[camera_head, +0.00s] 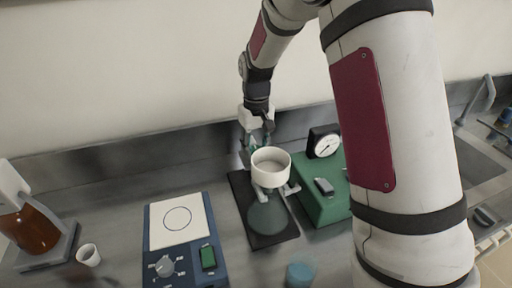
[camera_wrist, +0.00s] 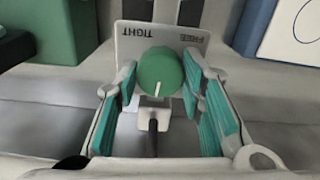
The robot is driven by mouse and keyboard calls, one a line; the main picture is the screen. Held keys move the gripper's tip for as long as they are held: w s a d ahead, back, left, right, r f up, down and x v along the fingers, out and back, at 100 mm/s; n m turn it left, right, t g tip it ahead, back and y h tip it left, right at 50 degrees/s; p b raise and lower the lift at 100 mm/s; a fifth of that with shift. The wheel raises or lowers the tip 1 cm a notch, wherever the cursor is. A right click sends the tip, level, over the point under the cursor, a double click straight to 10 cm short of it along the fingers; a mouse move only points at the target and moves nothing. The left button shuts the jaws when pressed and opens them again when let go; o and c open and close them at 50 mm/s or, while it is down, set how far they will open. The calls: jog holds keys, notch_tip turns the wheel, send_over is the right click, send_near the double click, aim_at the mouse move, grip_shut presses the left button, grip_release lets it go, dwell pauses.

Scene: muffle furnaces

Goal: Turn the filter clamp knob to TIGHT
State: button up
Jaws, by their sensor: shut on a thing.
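The filter clamp knob (camera_wrist: 161,71) is round and green, with a white pointer line at its lower edge in the wrist view. The line points down and slightly left. Behind it a pale plate (camera_wrist: 190,38) carries upside-down labels, TIGHT at left and FREE at right. My gripper (camera_wrist: 160,85) has teal-padded fingers on both sides of the knob and is shut on it. In the head view my gripper (camera_head: 258,140) is behind the white filter funnel (camera_head: 270,165), which stands above a glass flask (camera_head: 268,214) on a black base (camera_head: 243,194). The knob is not clearly visible there.
A green pump box (camera_head: 318,203) with a round gauge (camera_head: 324,143) stands to the right of the base. A blue hot plate (camera_head: 185,240) stands at left. A small white cup (camera_head: 88,255), a bluish beaker (camera_head: 300,274) and a sink (camera_head: 480,163) are also on the bench.

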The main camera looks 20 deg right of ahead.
jog(key=m, duration=0.4)
jog(key=shift+m, duration=0.3)
jog(key=m, duration=0.3)
jog(key=shift+m, duration=0.4)
jog(key=m, duration=0.3)
jog(key=shift+p, duration=0.4)
jog(key=shift+m+p, duration=0.3)
jog(key=shift+m, duration=1.9)
jog(key=o, duration=1.1)
jog(key=shift+o, duration=0.2)
